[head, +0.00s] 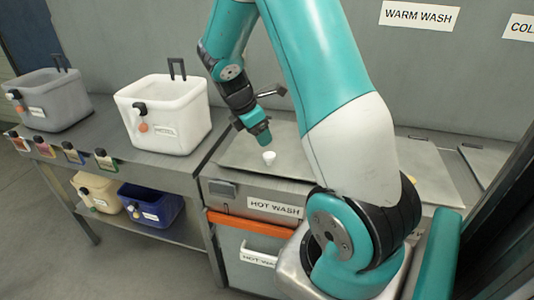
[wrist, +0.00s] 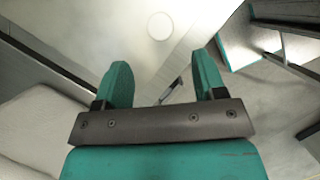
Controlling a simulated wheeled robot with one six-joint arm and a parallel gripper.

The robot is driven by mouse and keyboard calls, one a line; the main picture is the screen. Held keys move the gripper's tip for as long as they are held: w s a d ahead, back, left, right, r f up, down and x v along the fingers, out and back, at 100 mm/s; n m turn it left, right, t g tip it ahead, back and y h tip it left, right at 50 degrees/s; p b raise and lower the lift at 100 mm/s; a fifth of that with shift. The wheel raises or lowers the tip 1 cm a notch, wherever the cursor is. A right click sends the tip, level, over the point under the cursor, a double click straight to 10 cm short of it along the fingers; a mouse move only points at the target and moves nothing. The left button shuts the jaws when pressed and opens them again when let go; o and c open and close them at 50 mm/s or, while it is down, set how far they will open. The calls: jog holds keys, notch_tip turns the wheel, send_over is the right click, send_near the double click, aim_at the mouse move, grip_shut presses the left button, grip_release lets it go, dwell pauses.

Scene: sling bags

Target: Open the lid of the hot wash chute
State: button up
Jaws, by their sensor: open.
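The hot wash chute lid (head: 237,152) is a flat grey metal plate that lies shut on the counter above the HOT WASH label (head: 274,207). A small white knob (head: 269,158) stands on it. My gripper (head: 263,140) is just above and beside the knob, pointing down at the lid. In the wrist view its two teal fingers (wrist: 160,70) are spread with nothing between them. The round pale knob (wrist: 160,26) shows beyond the fingertips, apart from them. My arm hides part of the lid's right side in the head view.
A white bin (head: 170,135) and a grey bin (head: 55,115) stand on the table at left. A cream bin (head: 97,190) and a blue bin (head: 150,205) sit on its lower shelf. An orange bar (head: 255,226) crosses the chute's front. Another lid (head: 432,178) lies right, under WARM WASH.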

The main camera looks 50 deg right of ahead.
aim_at(270, 155)
jog(key=x, duration=0.8)
jog(key=shift+d+f, duration=0.2)
jog(key=shift+f, duration=0.15)
jog(key=c, duration=1)
jog(key=shift+a, duration=0.2)
grip_shut()
jog(key=shift+s+d, duration=0.1)
jog(key=shift+d, duration=0.05)
jog(key=shift+d+r+p, duration=0.1)
jog(key=shift+r+p, duration=0.25)
jog(key=shift+p, duration=0.25)
